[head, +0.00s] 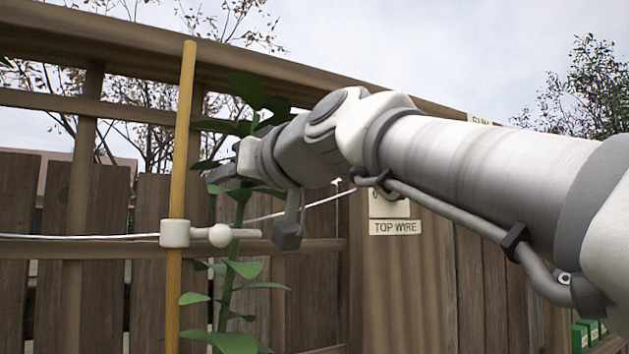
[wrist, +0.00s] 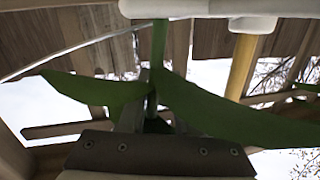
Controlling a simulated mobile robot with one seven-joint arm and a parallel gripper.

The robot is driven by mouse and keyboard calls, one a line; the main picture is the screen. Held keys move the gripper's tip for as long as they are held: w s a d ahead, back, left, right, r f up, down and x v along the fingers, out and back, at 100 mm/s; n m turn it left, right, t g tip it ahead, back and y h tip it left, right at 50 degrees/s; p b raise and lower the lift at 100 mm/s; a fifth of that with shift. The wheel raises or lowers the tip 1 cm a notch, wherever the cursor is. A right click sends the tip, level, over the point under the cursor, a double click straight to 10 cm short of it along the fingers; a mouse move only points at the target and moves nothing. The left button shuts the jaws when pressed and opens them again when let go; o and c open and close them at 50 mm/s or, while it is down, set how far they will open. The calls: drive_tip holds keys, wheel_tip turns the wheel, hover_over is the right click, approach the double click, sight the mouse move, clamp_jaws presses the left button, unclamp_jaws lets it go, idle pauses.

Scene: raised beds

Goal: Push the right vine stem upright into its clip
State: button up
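The green vine stem (head: 228,285) stands close to upright beside the yellow stake (head: 182,180). The white clip (head: 175,233) is fixed on the stake, with a round knob and a short bar reaching right to the stem. I cannot tell whether the stem sits inside the clip or only beside it. My gripper (head: 226,176) is at the stem a little above the clip, partly hidden by leaves. In the wrist view the stem (wrist: 158,45) runs from the clip (wrist: 195,8) down to my fingers (wrist: 150,118). Leaves and shadow hide whether the fingers are closed.
A wire (head: 90,237) runs level to the clip. A wooden fence (head: 95,285) and rails stand close behind. A post (head: 400,285) with a "TOP WIRE" sign (head: 395,227) is right of the vine, below my arm. The stake also shows in the wrist view (wrist: 241,68).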

drive_tip(key=shift+o, duration=0.6)
drive_tip(key=b+v, duration=0.4)
drive_tip(key=v, duration=1.3)
drive_tip(key=shift+d, duration=0.25)
